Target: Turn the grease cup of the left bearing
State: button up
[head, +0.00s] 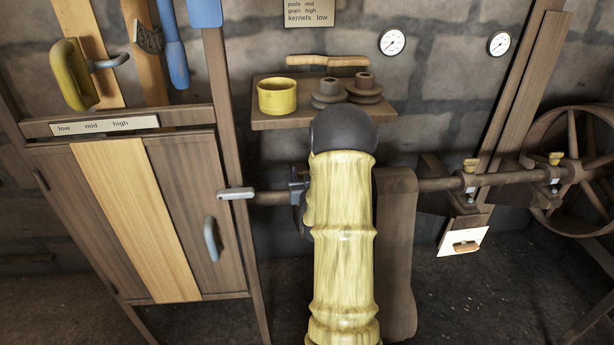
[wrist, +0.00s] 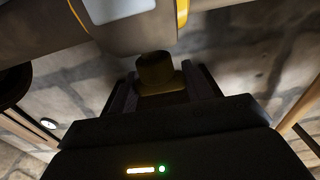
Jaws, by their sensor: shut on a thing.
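In the wrist view, a dark brass grease cup (wrist: 155,69) sits between the two fingers of my gripper (wrist: 161,84). The fingers are shut on the cup from both sides. The cup is next to a grey bearing housing (wrist: 137,37) with a pale plate and a yellow strip. In the head view my yellow-sleeved arm hides my gripper and the held cup. Only a bluish edge of the left bearing (head: 297,186) shows beside the arm, on the shaft. The cup's turn angle cannot be told.
Two other bearings (head: 469,182) with brass cups (head: 555,158) carry the shaft (head: 436,184) to the right, before a large wheel (head: 577,170). A wide belt (head: 397,255) hangs close right of my arm. A shelf (head: 283,121) with a yellow cup is behind. A cabinet (head: 75,195) stands left.

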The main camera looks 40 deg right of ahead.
jog(key=shift+f, duration=0.1)
dwell(0.3)
jog(key=o, duration=1)
jog(key=b+v, duration=0.6)
jog(key=v, duration=0.3)
jog(key=shift+f, duration=0.1)
jog(key=b, duration=0.3)
jog(key=shift+s+a, duration=0.15)
jog(key=shift+s, duration=0.15)
jog(key=shift+b, duration=0.7)
